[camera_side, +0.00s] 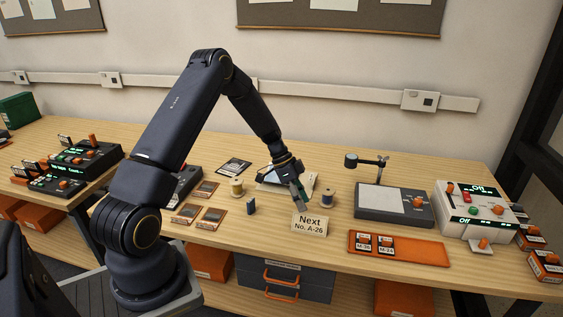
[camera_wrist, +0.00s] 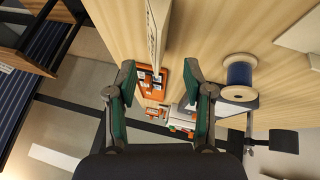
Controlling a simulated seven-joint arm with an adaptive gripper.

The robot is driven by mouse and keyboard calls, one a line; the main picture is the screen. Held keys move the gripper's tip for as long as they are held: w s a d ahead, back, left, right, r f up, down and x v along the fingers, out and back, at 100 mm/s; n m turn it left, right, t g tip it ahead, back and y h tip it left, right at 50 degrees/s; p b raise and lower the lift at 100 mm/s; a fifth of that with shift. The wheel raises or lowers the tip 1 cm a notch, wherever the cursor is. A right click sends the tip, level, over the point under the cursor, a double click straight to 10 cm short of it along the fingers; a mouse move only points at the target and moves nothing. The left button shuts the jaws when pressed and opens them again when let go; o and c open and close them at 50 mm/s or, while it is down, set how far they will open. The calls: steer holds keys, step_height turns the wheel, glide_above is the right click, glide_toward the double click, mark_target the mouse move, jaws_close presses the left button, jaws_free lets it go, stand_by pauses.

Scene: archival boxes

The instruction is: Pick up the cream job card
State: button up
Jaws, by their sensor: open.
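The cream job card (camera_side: 309,226), printed "Next No. A-26", stands upright on the wooden table in the side view. My gripper (camera_side: 301,196) is open and empty, pointing down just above and behind the card. In the wrist view the card (camera_wrist: 157,28) shows nearly edge-on at the top. Its lower end lies in line with the gap between my open fingers (camera_wrist: 160,77), and neither finger visibly touches it. How far it is from the fingertips in depth I cannot tell.
A blue thread spool (camera_side: 327,198) stands close to the right of my gripper, also in the wrist view (camera_wrist: 240,76). A tan spool (camera_side: 237,188) stands to the left. An orange tray (camera_side: 420,251) with small black-and-white items lies right of the card. A grey pad device (camera_side: 393,203) stands behind it.

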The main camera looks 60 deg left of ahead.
mark_target(310, 218)
steer(key=shift+x, duration=3)
steer(key=shift+d, duration=0.15)
steer(key=shift+f, duration=0.2)
steer(key=c, duration=0.8)
